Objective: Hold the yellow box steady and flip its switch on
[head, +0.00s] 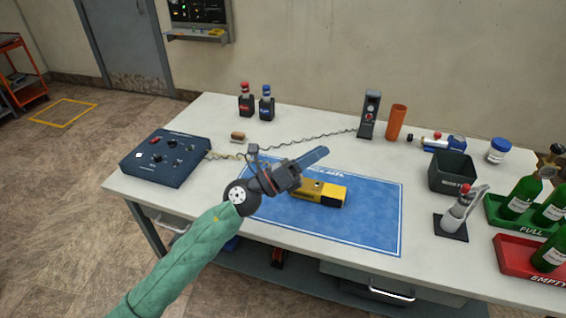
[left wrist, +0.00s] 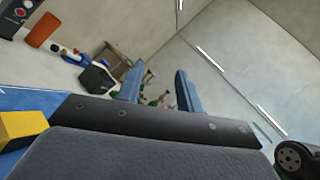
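The yellow box (head: 322,193) lies on the blue mat (head: 375,215), with a dark end on its right. Its switch is too small to make out. My left gripper (head: 312,160) is over the mat, at the box's upper left, and hides part of its left end. In the left wrist view my left gripper (left wrist: 158,90) has its two blue fingers apart with nothing between them. The yellow box (left wrist: 22,125) shows at the lower left edge there, outside the fingers. My right gripper is in neither view.
A dark blue control box (head: 165,158) with a coiled cord stands at the left. A black bin (head: 452,172), an orange cup (head: 396,122), a grey handset (head: 369,115) and green bottles (head: 520,197) in trays stand right. The mat's right part is clear.

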